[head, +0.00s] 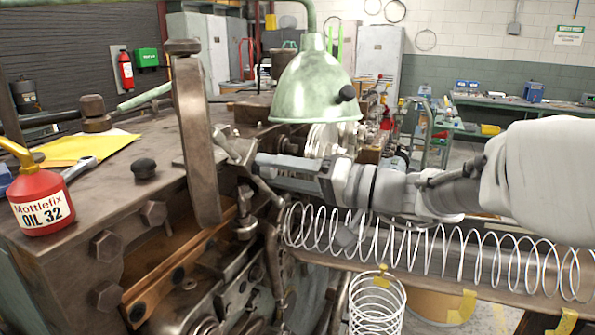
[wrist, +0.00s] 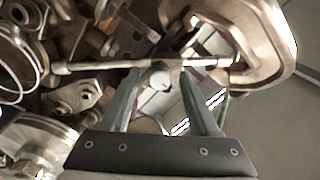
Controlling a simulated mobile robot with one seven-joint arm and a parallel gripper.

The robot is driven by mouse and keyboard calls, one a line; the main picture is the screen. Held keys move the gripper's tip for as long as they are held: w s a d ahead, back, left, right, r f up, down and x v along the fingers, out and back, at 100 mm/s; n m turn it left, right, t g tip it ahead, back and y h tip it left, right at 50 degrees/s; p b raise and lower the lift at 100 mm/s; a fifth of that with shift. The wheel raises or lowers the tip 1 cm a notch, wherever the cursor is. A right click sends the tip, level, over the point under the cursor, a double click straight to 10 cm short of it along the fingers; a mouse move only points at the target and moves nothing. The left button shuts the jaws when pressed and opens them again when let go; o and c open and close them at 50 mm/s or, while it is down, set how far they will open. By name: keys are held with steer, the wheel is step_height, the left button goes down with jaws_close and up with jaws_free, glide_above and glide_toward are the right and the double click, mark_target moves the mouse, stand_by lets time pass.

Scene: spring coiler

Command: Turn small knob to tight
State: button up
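A small round pale knob end (wrist: 160,79) shows in the wrist view, on a thin metal rod with a T-bar shape. I take it for the small knob, but I cannot be sure. My gripper (wrist: 159,76) points at it, with one finger on each side. The fingers look apart, with a gap beside the knob. In the head view my gripper (head: 258,166) reaches in from the right to the machine, just right of the upright rusty lever. The knob cannot be made out there.
A rusty lever arm (head: 194,125) stands close left of my gripper. A green lamp shade (head: 312,88) hangs just above it. A long wire spring (head: 440,252) runs below my arm. A red oil can (head: 38,200), a wrench (head: 80,168) and a yellow sheet (head: 95,147) lie on the machine top.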

jaws_close()
steer(key=shift+m, duration=0.4)
steer(key=m+b, duration=0.1)
steer(key=m, duration=0.7)
steer(key=m+p, duration=0.2)
steer(key=m, duration=0.3)
steer(key=shift+r, duration=0.15)
steer(key=m+p, duration=0.2)
steer(key=m, duration=0.2)
steer(key=shift+p, duration=0.3)
